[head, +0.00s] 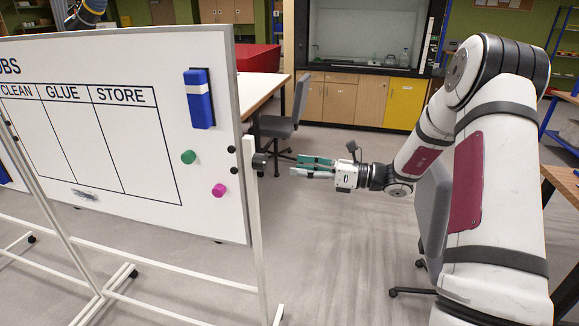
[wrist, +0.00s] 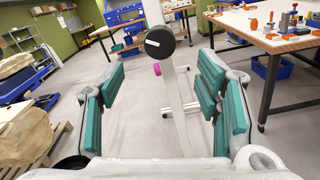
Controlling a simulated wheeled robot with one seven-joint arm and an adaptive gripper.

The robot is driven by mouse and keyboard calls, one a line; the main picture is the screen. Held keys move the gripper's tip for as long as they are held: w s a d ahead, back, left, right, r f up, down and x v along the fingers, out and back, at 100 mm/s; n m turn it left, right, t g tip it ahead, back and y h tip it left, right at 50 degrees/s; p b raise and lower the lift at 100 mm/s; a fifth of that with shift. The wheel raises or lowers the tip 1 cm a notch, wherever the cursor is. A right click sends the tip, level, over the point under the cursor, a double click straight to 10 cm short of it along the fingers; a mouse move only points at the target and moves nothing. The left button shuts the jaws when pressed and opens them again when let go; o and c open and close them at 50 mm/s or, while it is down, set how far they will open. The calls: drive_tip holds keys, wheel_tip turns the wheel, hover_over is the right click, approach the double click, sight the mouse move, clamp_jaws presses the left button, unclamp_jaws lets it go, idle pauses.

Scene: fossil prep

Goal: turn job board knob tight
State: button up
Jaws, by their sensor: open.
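The black job board knob (head: 259,161) sticks out from the right edge of the white job board (head: 150,200), by the stand's post. In the wrist view the knob (wrist: 160,43) is a round black disc with a white mark, above the middle of the gap between my fingers. My gripper (head: 300,167) is open and empty to the right of the knob, pointing at it, with a small gap between fingertips and knob. Its teal finger pads (wrist: 162,72) stand wide apart in the wrist view. How tight the knob is cannot be told.
A blue eraser (head: 200,98), a green magnet (head: 188,157) and a pink magnet (head: 219,190) are on the board. The stand's white post (head: 257,240) runs down below the knob. A grey chair (head: 285,120) stands behind my gripper. A workbench with tools (wrist: 275,40) is at the right.

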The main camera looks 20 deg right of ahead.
sight(265, 163)
drive_tip(key=shift+s+d, duration=0.1)
drive_tip(key=shift+d, duration=0.1)
drive_tip(key=w+a+n, duration=0.2)
drive_tip(key=a, duration=0.1)
drive_tip(key=w+a+n+p, duration=0.1)
drive_tip(key=w+a+n, duration=0.1)
drive_tip(key=a, duration=0.1)
drive_tip(key=w+a+n+p, duration=0.1)
drive_tip(key=w+a+n, duration=0.1)
drive_tip(key=w+a, duration=0.1)
drive_tip(key=shift+a+n, duration=0.3)
drive_tip(key=shift+a, duration=0.05)
idle(0.6)
drive_tip(key=c, duration=1.2)
